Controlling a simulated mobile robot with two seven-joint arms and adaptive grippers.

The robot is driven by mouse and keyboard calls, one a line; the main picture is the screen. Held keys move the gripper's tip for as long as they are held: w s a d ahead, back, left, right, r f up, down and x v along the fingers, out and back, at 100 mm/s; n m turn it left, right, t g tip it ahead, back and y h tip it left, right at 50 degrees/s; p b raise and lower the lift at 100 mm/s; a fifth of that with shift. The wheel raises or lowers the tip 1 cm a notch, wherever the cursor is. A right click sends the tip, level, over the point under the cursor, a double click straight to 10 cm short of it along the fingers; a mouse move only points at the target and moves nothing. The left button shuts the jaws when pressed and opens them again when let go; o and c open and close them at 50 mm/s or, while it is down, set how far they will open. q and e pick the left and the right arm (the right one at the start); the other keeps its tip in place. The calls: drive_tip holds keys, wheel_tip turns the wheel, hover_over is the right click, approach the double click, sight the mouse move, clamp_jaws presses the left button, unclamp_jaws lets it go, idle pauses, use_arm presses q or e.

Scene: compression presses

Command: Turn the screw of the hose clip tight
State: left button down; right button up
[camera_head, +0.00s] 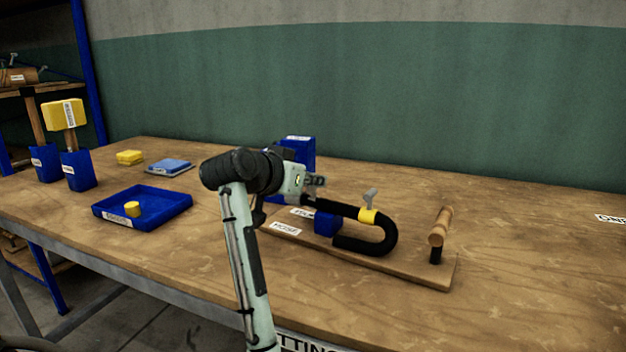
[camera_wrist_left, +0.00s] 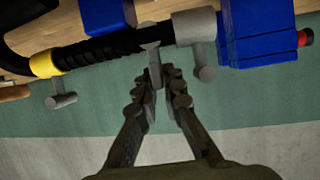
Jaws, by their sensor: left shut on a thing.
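The black hose (camera_head: 340,208) runs over a wooden board and bends back in a U. My left gripper (camera_head: 316,184) is at the hose's left part and covers the clip there in the head view. In the left wrist view, the hose clip (camera_wrist_left: 148,34) is a narrow grey band around the hose, with a grey screw (camera_wrist_left: 153,58) projecting from it. My left gripper (camera_wrist_left: 166,76) is shut on this screw, its fingertips close together around it. My right gripper is not in view.
A yellow collar (camera_head: 368,216) with a grey handle sits on the hose; a grey fitting (camera_wrist_left: 195,28) with a handle is beside the clip. Blue blocks (camera_head: 300,150) stand behind. A wooden handle (camera_head: 441,226) is at right. A blue tray (camera_head: 160,206) is at left.

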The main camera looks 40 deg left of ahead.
use_arm(q)
drive_tip(key=shift+f, duration=0.1)
drive_tip(key=c, duration=1.6)
unclamp_jaws()
drive_tip(key=shift+c, duration=0.2)
drive_tip(key=v, duration=1.2)
